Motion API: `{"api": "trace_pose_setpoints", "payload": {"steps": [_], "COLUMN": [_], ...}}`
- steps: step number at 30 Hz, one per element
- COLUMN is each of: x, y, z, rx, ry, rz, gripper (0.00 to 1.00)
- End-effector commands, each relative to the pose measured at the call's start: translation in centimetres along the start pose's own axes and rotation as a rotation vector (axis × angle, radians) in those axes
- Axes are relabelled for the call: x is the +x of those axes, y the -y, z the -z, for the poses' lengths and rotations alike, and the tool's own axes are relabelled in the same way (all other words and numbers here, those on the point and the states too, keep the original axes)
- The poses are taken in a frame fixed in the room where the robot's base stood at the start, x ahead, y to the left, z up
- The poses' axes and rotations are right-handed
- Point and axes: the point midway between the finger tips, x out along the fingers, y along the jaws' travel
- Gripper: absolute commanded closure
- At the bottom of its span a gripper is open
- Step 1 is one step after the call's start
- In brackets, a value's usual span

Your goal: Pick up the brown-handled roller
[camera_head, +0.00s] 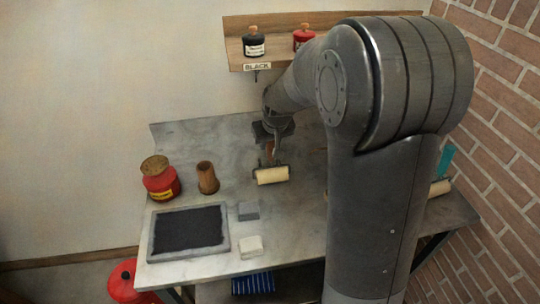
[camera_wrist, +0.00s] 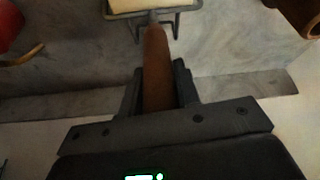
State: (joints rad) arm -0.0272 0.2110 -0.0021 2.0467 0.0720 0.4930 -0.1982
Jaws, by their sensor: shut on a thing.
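The brown-handled roller has a cream cylinder (camera_head: 272,175) and a thin metal frame. In the head view it is over the middle of the grey table (camera_head: 225,140). My gripper (camera_head: 271,141) is above it and shut on its handle. In the wrist view the brown handle (camera_wrist: 156,68) runs between the two dark fingers of my gripper (camera_wrist: 158,82), and the cream cylinder (camera_wrist: 150,4) is cut by the top edge. The handle's end is hidden by the gripper. I cannot tell whether the cylinder touches the table.
A red jar (camera_head: 161,182), a brown cup (camera_head: 208,178), a dark inked slab (camera_head: 188,230) and two small blocks, grey (camera_head: 248,210) and whitish (camera_head: 250,246), stand to the left. A teal-handled roller (camera_head: 446,160) is at right, partly behind my arm. A shelf (camera_head: 285,22) holds bottles.

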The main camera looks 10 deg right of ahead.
Motion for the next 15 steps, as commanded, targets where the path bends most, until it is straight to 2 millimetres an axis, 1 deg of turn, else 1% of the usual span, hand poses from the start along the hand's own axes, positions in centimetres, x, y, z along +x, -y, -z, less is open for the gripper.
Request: {"api": "trace_pose_setpoints", "payload": {"steps": [1, 4, 5, 11, 15], "x": [0.0, 0.0, -0.1, -0.1, -1.2], "y": [0.0, 0.0, 0.0, 0.0, 0.0], "z": [0.0, 0.0, 0.1, 0.1, 0.6], "rx": [0.0, 0.0, 0.0, 0.0, -0.001], "ry": [0.0, 0.0, -0.001, -0.002, -0.004], "rz": [0.0, 0.0, 0.0, 0.0, 0.0], "gripper": [0.81, 0.89, 0.91, 0.91, 0.91]}}
